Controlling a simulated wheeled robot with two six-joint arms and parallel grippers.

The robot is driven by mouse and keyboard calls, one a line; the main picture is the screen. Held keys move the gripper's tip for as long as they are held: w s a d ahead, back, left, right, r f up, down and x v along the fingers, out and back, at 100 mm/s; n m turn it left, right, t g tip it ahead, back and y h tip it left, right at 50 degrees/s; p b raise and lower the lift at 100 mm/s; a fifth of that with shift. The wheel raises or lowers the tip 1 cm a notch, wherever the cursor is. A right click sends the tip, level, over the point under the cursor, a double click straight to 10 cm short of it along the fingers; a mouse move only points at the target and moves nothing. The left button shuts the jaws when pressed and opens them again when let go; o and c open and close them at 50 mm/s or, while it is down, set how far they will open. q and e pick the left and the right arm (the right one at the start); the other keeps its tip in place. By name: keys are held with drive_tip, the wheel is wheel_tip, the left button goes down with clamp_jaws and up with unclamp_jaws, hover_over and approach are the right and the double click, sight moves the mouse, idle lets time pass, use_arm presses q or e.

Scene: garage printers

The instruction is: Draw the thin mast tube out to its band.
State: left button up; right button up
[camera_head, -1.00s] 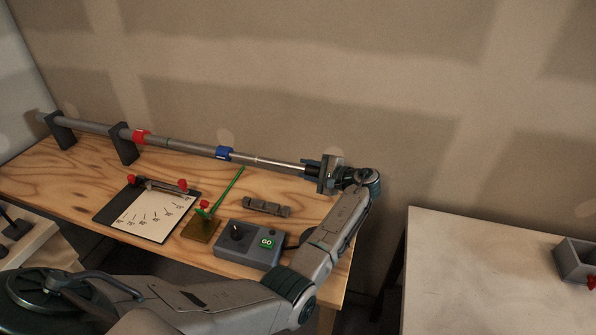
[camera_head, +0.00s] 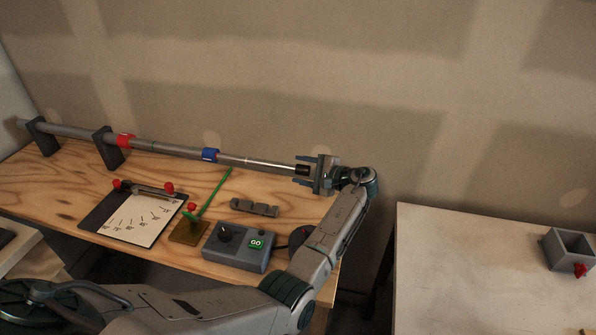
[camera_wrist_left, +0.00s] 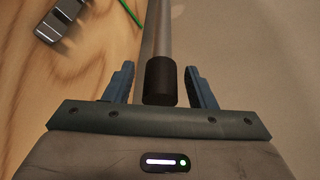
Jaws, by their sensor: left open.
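The telescoping mast lies level above the wooden bench, held by two dark brackets. It has a red collar (camera_head: 125,141), a blue collar (camera_head: 210,155) and a thin bright tube (camera_head: 262,163) that ends in a black tip (camera_head: 302,169). In the left wrist view the black tip (camera_wrist_left: 160,82) lies between my fingers, with a gap on both sides. My left gripper (camera_head: 306,170) is open around the tip at the mast's right end. I cannot make out the thin tube's band. My right gripper is not in view.
On the bench are a grey control box (camera_head: 238,246) with a green GO button, a dial board (camera_head: 135,215), a green rod on a brown base (camera_head: 189,231) and a grey block (camera_head: 254,207). A white table (camera_head: 470,270) with a grey bin (camera_head: 568,249) stands at right.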

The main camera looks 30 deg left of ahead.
use_arm(q)
drive_tip(key=b+v, duration=0.2)
drive_tip(key=v, duration=0.7)
drive_tip(key=shift+b, duration=0.3)
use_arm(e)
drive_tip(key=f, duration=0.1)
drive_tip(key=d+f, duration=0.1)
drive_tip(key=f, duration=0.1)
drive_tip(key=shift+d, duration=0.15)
